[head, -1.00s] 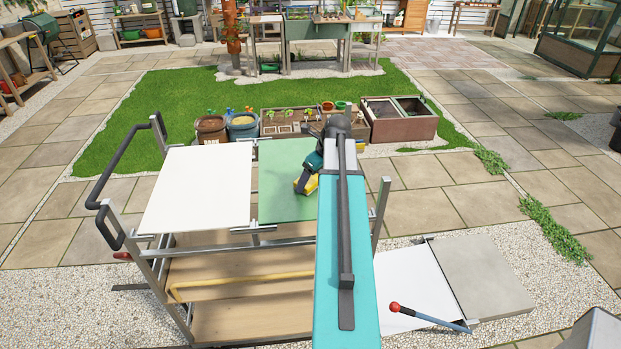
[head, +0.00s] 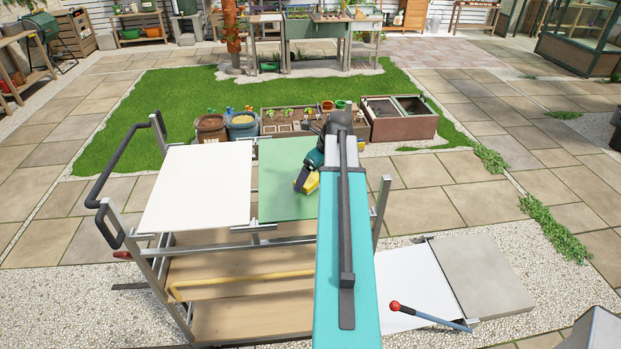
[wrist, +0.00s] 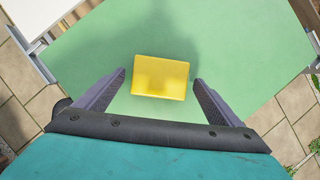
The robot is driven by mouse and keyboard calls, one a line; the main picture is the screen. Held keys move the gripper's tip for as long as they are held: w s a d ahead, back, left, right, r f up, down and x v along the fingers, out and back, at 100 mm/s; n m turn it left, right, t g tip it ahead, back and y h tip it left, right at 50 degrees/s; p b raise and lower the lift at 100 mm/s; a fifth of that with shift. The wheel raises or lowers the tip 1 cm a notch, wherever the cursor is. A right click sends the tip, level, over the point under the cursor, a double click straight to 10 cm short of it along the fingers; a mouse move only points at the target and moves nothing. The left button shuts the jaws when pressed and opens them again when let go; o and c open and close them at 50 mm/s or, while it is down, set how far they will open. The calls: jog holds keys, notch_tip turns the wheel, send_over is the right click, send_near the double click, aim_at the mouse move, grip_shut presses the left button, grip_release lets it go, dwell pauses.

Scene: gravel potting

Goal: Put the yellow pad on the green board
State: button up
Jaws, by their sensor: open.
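The yellow pad (wrist: 161,77) is over the green board (wrist: 215,40) in the wrist view, between my fingertips, with a visible gap on each side. In the head view the yellow pad (head: 311,184) shows at the right part of the green board (head: 280,170), partly hidden by my arm. My gripper (wrist: 160,80) is open around the pad, fingers apart from it. In the head view my gripper is mostly behind my arm. A soft shadow lies on the board beyond the pad. The pad appears to lie on the board, but contact is not clear.
A white board (head: 197,190) sits left of the green one on the metal cart (head: 147,254). A wooden shelf (head: 250,315) is below. A white panel (head: 415,285) and a grey slab (head: 480,275) lie at the right, near a red-knobbed lever (head: 430,318). Planters (head: 400,118) stand beyond.

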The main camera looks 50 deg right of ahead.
jog(key=b+v, duration=0.2)
jog(key=v, duration=0.9)
jog(key=shift+b, duration=0.3)
dwell(0.7)
